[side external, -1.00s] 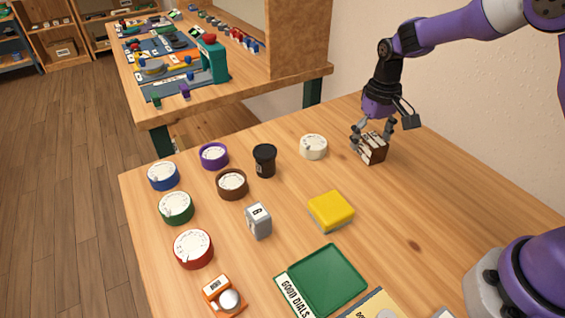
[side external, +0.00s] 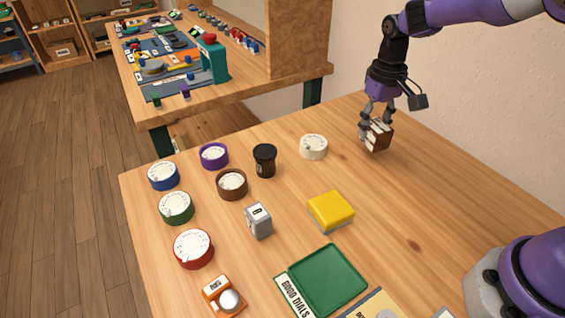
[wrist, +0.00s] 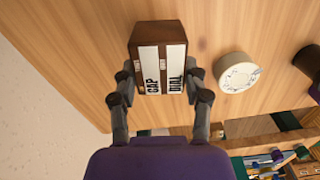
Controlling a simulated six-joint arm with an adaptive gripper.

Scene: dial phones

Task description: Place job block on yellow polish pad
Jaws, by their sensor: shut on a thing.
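The job block (side external: 380,135) is a dark brown block with white label faces. In the wrist view the job block (wrist: 160,60) shows labels reading "GAP" and "DIAL". My gripper (side external: 374,126) is shut on it, with a finger on either side, near the wall at the back right. The block appears slightly above the table. The yellow polish pad (side external: 331,207) lies on a grey base nearer the table's middle, apart from the gripper, to its lower left in the side view.
A cream dial (side external: 313,146) stands left of my gripper, with a black cup (side external: 264,160) beyond it. A grey block (side external: 258,220) stands left of the pad, and a green tray (side external: 327,279) lies in front. Bare table separates gripper and pad.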

